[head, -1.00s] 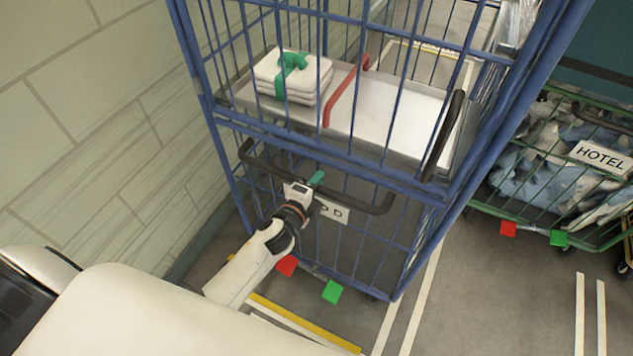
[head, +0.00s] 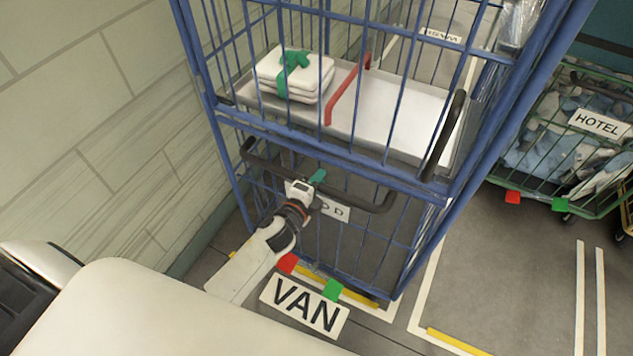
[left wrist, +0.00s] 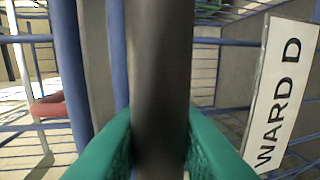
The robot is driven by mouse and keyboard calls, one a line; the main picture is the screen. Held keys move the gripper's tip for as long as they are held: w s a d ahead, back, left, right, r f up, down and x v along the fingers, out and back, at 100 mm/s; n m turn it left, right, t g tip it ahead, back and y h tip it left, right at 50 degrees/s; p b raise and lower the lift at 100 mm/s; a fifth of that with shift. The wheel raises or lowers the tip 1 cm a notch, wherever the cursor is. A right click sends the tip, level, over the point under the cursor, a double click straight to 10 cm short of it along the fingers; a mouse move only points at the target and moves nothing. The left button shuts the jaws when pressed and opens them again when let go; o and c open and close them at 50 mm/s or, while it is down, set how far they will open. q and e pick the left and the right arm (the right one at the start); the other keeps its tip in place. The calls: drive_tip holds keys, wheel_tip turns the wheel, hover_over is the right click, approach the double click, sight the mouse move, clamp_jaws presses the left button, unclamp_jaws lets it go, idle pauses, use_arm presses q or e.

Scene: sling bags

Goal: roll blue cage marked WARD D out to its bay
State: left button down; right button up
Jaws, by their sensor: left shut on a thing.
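The blue cage (head: 325,176) stands upright in front of me. Its WARD D sign (left wrist: 281,95) reads clearly in the left wrist view and is partly covered by my gripper in the head view. My left gripper (head: 317,178) has its green fingers shut on the cage's dark push handle (left wrist: 160,80). On the cage's shelf (head: 390,115) lies a stack of folded white linen (head: 290,75) tied with a green band. A red bar (head: 345,92) crosses above the shelf. A red tab (head: 287,263) and a green tab (head: 332,290) show at the cage's lower front. My right gripper is not in view.
A floor sign reading VAN (head: 304,305) lies just in front of the cage, by a yellow line (head: 350,294). A pale block wall (head: 90,120) runs close on the left. A green HOTEL cage (head: 580,140) holds laundry at right. Floor at lower right is clear.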

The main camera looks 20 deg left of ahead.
use_arm(q)
drive_tip(key=shift+a+f, duration=0.15)
drive_tip(key=shift+f, duration=0.05)
drive_tip(key=c, duration=1.3)
unclamp_jaws()
drive_tip(key=shift+s+r, duration=0.1)
drive_tip(key=shift+s, duration=0.05)
drive_tip(key=shift+b+v, duration=0.65)
drive_tip(key=shift+v, duration=5.15)
